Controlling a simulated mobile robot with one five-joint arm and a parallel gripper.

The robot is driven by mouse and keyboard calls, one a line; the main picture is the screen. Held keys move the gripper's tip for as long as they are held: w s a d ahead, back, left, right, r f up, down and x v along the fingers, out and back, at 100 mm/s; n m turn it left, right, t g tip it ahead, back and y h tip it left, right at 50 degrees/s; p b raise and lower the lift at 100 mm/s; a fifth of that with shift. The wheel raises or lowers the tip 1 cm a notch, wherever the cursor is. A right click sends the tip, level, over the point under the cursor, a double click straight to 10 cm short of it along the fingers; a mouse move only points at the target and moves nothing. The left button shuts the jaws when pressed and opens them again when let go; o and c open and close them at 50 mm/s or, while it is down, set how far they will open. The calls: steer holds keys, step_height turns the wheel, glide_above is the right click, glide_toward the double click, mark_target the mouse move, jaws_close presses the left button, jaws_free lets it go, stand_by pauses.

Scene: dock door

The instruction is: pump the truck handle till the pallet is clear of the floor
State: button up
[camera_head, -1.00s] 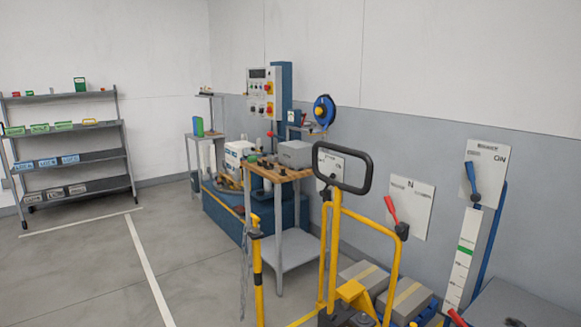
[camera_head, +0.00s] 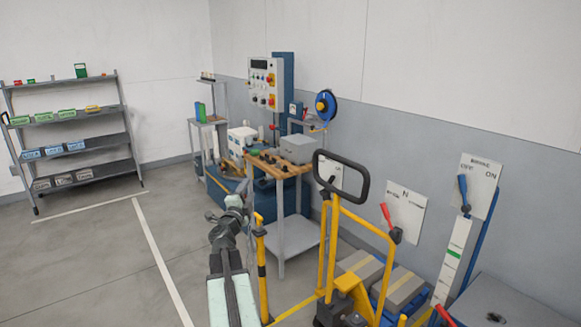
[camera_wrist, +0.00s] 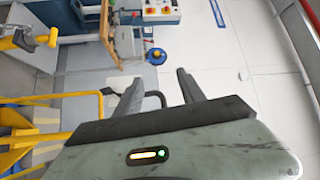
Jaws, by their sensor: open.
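The truck handle is a black loop (camera_head: 366,180) on a yellow frame (camera_head: 331,250), standing upright in the lower middle of the head view. Yellow bars of the truck (camera_wrist: 50,140) show at the left of the wrist view. My gripper (camera_head: 236,203) is raised to the left of the handle loop, apart from it. In the wrist view its jaws (camera_wrist: 158,80) are open with nothing held between them. Grey blocks with tan stripes (camera_head: 404,288) lie behind the truck on something blue, perhaps the pallet. Its underside and its gap to the floor are hidden.
A wooden-topped workbench (camera_head: 279,165) stands behind my gripper, with a yellow post (camera_head: 262,270) close by. Wall levers, one red (camera_head: 386,214) and one blue (camera_head: 463,192), are at the right. A shelf rack (camera_head: 75,134) is far left. The floor at left is clear.

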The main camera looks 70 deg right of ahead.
steer(key=s+d+m+g, duration=0.4)
steer(key=s+m+g, duration=0.25)
steer(key=s, duration=0.65)
steer(key=s+d+r+p, duration=0.1)
steer(key=d, duration=0.7)
steer(key=shift+s+r+p, duration=0.2)
steer(key=shift+r+p, duration=0.1)
steer(key=shift+a+n+g, duration=0.1)
steer(key=shift+n+g, duration=0.15)
jaws_close()
jaws_free()
steer(key=r+v, duration=0.1)
steer(key=v, duration=0.6)
steer(key=shift+a+f+b, duration=0.35)
steer(key=shift+a+f, duration=0.05)
steer(key=shift+a, duration=0.05)
steer(key=shift+w, duration=0.1)
